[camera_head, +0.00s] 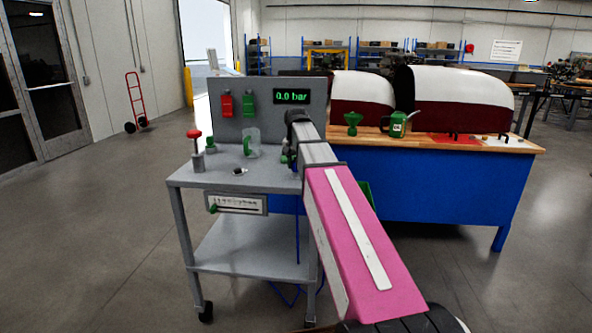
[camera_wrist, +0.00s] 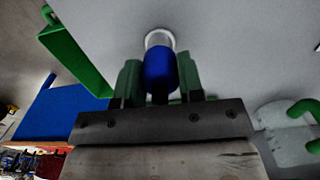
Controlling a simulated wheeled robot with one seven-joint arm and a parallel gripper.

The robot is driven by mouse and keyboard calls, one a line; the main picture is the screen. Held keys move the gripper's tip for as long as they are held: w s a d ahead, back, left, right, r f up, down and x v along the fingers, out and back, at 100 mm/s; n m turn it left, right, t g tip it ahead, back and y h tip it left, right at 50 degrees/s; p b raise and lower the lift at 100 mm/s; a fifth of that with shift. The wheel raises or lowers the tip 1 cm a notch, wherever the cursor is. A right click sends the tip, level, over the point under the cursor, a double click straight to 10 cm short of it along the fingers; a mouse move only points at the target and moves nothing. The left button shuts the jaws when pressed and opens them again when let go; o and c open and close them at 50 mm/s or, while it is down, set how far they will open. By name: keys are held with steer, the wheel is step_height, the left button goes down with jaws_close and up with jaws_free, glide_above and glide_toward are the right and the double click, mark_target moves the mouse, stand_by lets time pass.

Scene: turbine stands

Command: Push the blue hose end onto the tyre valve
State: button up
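My gripper (camera_wrist: 160,80) has two green fingers, one on each side of the blue hose end (camera_wrist: 160,68), with little or no gap showing. A pale round ring (camera_wrist: 160,37) shows at the far end of the blue piece; I cannot tell whether it is part of the hose end or a separate thing. In the head view my gripper is mostly hidden by my pink arm, at the right edge of the grey cart (camera_head: 240,180). A thin blue hose (camera_head: 297,230) hangs below there. I cannot make out the tyre valve in either view.
The cart's back panel carries a red and a green box and a display (camera_head: 291,97) reading 0.0 bar. A clear mug (camera_head: 251,143) and a red-topped post (camera_head: 195,148) stand on the cart. A blue workbench (camera_head: 450,190) stands to the right.

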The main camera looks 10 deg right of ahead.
jaws_close()
steer(key=shift+r, duration=0.7)
steer(key=shift+r, duration=1.4)
